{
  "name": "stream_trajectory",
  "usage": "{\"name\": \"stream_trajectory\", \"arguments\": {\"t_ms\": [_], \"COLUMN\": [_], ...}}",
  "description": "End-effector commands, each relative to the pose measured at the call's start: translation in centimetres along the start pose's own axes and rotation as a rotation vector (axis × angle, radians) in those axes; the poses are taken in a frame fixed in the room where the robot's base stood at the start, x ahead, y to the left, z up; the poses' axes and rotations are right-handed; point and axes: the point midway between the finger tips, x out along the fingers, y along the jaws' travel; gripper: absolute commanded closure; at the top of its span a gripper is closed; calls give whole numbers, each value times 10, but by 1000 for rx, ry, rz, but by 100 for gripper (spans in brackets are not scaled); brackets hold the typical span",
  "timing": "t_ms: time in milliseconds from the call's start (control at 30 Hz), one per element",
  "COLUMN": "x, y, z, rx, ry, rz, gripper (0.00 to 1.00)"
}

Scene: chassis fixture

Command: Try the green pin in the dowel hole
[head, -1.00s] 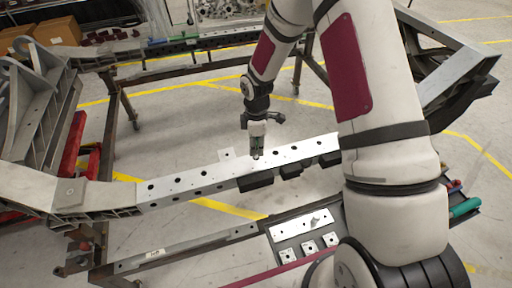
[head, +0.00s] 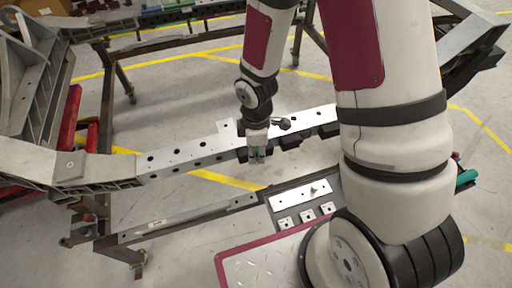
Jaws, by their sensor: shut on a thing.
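My gripper (head: 257,156) points down in front of the near side of the long silver beam, close to the dark blocks there. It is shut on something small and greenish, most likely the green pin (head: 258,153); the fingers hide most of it. The silver beam (head: 190,156) crosses the middle and has several dark holes along its top and front face. I cannot tell which of them is the dowel hole. I see no contact between the pin and any hole at this size.
A green handle (head: 467,178) shows at right, behind my arm. A steel rail (head: 185,217) runs at lower left.

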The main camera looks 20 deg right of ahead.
Motion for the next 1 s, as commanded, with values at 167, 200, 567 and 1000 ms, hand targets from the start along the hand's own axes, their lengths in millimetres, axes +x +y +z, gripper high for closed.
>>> {"name": "stream_trajectory", "arguments": {"t_ms": [167, 200, 567, 1000], "x": [-1, -2, -22, -46], "y": [0, 0, -1, 0], "z": [0, 0, 0, 0], "rx": [0, 0, 0, 0], "ry": [0, 0, 0, 1], "rz": [0, 0, 0, 1], "gripper": [100, 100, 100, 100]}}
